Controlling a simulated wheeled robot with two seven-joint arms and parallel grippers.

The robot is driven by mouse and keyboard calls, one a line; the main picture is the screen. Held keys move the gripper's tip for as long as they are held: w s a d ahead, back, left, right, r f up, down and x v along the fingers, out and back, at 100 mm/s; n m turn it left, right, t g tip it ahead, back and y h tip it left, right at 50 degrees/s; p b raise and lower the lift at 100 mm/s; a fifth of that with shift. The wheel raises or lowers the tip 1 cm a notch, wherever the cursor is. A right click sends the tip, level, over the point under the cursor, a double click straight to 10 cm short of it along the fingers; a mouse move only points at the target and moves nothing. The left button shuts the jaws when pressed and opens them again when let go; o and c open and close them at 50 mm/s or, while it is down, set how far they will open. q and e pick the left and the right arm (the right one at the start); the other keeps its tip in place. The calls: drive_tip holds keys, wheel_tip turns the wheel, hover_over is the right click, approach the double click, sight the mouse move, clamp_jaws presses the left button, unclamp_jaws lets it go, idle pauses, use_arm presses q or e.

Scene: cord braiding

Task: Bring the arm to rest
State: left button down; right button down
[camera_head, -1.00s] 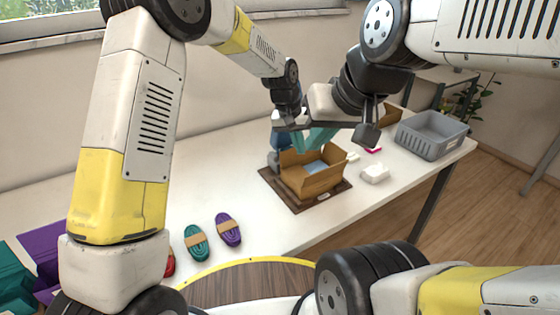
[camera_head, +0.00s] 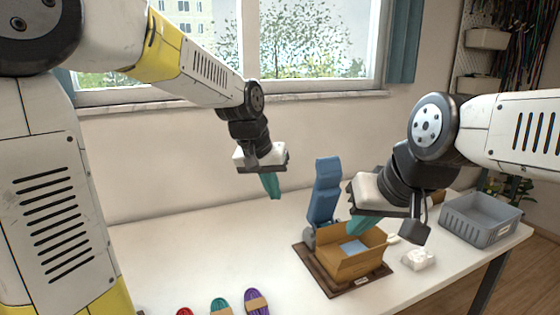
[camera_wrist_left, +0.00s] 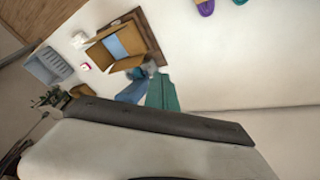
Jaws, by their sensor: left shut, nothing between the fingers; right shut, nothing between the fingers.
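My left gripper (camera_head: 271,185) hangs above the back of the table in the head view, its teal fingers shut and empty, pointing down. Its teal fingers also show in the left wrist view (camera_wrist_left: 162,93). My right gripper (camera_head: 358,225) is at the open cardboard box (camera_head: 362,264), its teal fingers shut and empty at the box's back left rim; whether they touch it I cannot tell. The box stands on a dark brown board (camera_head: 318,272) and has something light blue inside. A blue upright device (camera_head: 325,190) stands behind the box.
A grey crate (camera_head: 482,222) stands at the right end of the white table (camera_head: 180,255). A small white item (camera_head: 418,259) lies right of the box. Purple (camera_head: 257,301), teal (camera_head: 221,306) and red cord bundles lie at the front. The table's left middle is clear.

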use_arm(q)
drive_tip(key=s+a+r+n+t, duration=0.2)
drive_tip(key=s+a, duration=1.1)
drive_tip(key=s, duration=0.4)
drive_tip(key=shift+s+y, duration=0.35)
drive_tip(key=shift+y, duration=0.05)
drive_tip(key=shift+a+r, duration=0.1)
drive_tip(key=shift+a, duration=0.05)
